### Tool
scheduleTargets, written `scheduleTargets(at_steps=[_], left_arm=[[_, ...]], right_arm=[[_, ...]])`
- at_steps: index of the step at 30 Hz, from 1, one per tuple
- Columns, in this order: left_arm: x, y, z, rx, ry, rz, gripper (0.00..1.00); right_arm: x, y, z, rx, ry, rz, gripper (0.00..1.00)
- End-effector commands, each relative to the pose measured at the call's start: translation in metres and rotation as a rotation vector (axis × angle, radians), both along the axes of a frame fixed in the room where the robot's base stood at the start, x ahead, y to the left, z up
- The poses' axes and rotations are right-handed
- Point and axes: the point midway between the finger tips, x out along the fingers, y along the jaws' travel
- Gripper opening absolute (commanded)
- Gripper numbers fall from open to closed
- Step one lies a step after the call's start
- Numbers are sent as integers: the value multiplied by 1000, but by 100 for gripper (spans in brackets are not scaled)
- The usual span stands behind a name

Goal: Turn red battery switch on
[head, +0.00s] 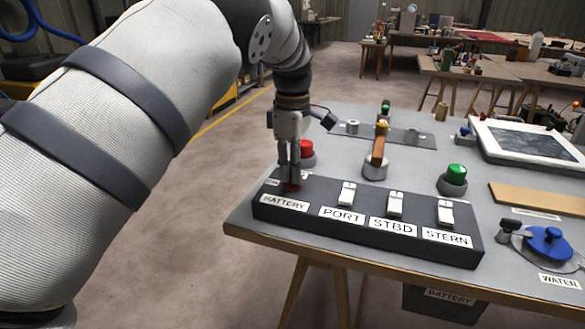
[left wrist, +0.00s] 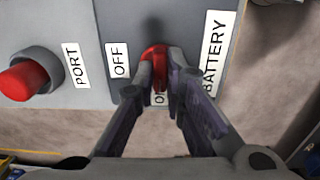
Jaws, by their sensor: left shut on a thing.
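The red battery switch (head: 291,188) is at the left end of the dark switch box (head: 370,233), behind its BATTERY label (head: 284,203). My left gripper (head: 290,180) points down over it, its fingers closed around the red lever. The lever's red top (left wrist: 154,60) shows between the fingertips of the left gripper (left wrist: 160,58) in the left wrist view. I cannot tell which position the lever is in. My right gripper is out of view.
White PORT (head: 347,194), STBD (head: 395,204) and STERN (head: 445,212) switches stand to the right. A red button (head: 304,150) is close behind my gripper, and a green button (head: 455,175) is farther right. Open floor lies left of the table.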

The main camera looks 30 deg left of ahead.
Motion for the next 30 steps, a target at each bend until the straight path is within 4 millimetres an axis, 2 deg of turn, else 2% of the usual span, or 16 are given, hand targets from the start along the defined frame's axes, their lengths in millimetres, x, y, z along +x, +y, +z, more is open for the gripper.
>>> scheduleTargets(at_steps=[5,6,9,19,22,30], left_arm=[[0,1,0,1,0,2,0],[0,1,0,1,0,2,13],[0,1,0,1,0,2,31],[0,0,6,0,-2,0,31],[1,1,26,1,-6,0,31],[1,1,96,2,-4,1,31]], right_arm=[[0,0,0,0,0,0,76],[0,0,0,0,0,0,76],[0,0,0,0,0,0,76],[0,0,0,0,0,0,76],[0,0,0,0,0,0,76],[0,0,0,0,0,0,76]])
